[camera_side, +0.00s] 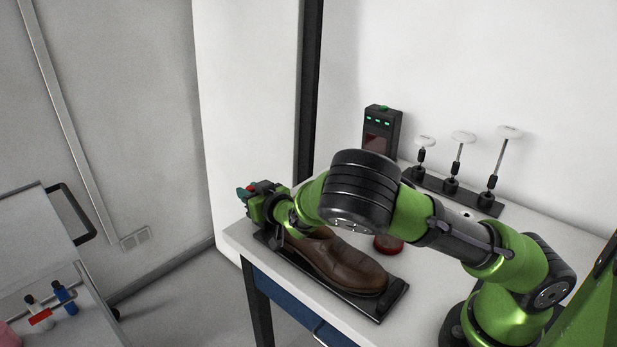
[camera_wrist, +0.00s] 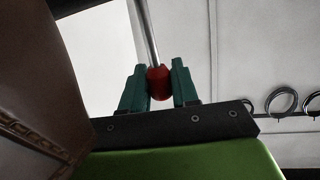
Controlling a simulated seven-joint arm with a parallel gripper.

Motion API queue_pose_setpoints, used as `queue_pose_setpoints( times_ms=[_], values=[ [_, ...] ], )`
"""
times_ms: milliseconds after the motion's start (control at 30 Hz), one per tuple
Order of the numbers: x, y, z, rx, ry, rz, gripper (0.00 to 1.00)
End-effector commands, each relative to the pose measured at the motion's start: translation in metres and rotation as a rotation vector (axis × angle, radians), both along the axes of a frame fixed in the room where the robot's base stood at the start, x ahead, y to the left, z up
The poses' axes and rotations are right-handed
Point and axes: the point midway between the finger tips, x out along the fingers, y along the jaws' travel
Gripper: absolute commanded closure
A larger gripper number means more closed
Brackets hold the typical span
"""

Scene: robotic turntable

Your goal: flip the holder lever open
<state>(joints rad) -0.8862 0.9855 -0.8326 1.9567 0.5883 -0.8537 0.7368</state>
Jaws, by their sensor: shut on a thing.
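The holder is a black base plate (camera_side: 375,307) on the table, with a brown shoe (camera_side: 340,262) lying along it. The shoe's brown leather also fills the left side of the wrist view (camera_wrist: 45,100). My gripper (camera_side: 246,190) is at the far left end of the holder, beyond the shoe's heel. In the wrist view, the teal fingers of my gripper (camera_wrist: 159,72) are shut on the red knob (camera_wrist: 158,84) of the lever. The lever's metal rod (camera_wrist: 146,32) runs upward from the knob. The lever's pivot is hidden in both views.
A dark box with green lights (camera_side: 381,132) stands at the back of the white table (camera_side: 440,295). Beside it is a black rack (camera_side: 432,185) with three white-topped stands. A red round object (camera_side: 388,245) lies behind the shoe. A cart with bottles (camera_side: 63,295) is at lower left.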

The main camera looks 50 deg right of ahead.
Motion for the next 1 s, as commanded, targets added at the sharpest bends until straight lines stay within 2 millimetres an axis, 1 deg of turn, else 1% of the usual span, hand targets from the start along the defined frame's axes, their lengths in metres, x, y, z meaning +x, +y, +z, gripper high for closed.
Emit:
queue_pose_setpoints(
  times_ms=[67, 100, 200, 467, 567, 633, 767, 1000],
  values=[
    [-0.002, -0.001, -0.002, 0.004, 0.004, -0.004, 1.00],
    [-0.002, -0.001, -0.002, 0.004, 0.004, -0.004, 0.66],
    [-0.002, -0.001, -0.002, 0.003, 0.005, -0.003, 0.51],
    [-0.001, 0.000, -0.001, 0.002, 0.004, -0.002, 0.51],
    [-0.005, 0.001, 0.000, 0.002, 0.004, -0.001, 0.51],
    [-0.012, 0.002, 0.002, 0.004, 0.004, -0.002, 0.51],
    [-0.036, 0.006, 0.007, 0.005, 0.005, 0.000, 0.51],
    [-0.094, 0.016, 0.019, 0.007, 0.005, 0.001, 0.51]
  ],
)
